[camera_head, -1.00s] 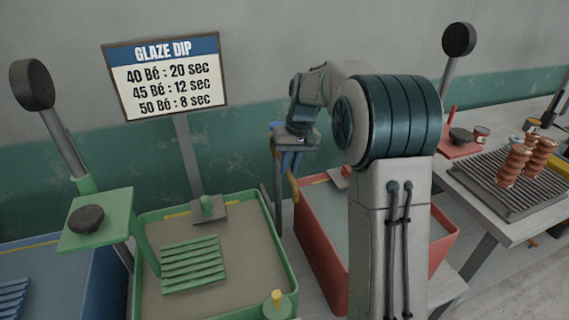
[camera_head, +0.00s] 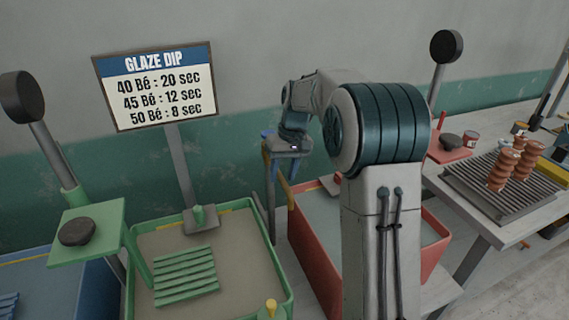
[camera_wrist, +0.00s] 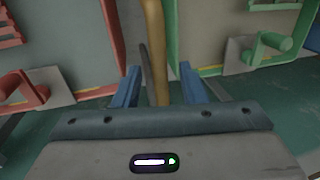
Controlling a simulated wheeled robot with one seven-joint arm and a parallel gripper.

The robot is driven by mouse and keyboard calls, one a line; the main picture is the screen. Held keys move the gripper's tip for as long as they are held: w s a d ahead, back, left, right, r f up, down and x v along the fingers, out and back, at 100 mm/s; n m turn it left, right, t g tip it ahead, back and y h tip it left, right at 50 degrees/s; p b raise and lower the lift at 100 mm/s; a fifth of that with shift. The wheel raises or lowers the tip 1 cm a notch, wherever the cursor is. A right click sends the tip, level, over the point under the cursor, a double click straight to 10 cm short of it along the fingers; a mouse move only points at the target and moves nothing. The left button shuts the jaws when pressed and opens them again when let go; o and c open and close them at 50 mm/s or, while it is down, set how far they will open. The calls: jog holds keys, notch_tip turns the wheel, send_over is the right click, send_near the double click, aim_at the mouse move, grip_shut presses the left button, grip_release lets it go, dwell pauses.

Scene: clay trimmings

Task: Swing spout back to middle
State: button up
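The spout (camera_wrist: 156,45) is a tan, brass-coloured pipe. In the wrist view it runs down between the two blue fingers of my gripper (camera_wrist: 158,85), with a gap on each side. In the head view my gripper (camera_head: 271,170) hangs at the back, between the green tub and the red tub, with its fingers pointing down. It is open around the spout and not closed on it.
A green tub (camera_head: 286,275) with a slatted rack is left of my arm, and a red tub (camera_head: 305,250) is partly behind it. A grey post (camera_wrist: 145,68) stands close beside the spout. A glaze sign (camera_head: 155,88) is at back left; a table (camera_head: 500,235) is at right.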

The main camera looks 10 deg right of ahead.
notch_tip(320, 180, up, 14)
jog(key=d, duration=0.2)
jog(key=shift+w+d+f, duration=0.2)
jog(key=shift+d+f, duration=0.05)
jog(key=shift+d, duration=0.05)
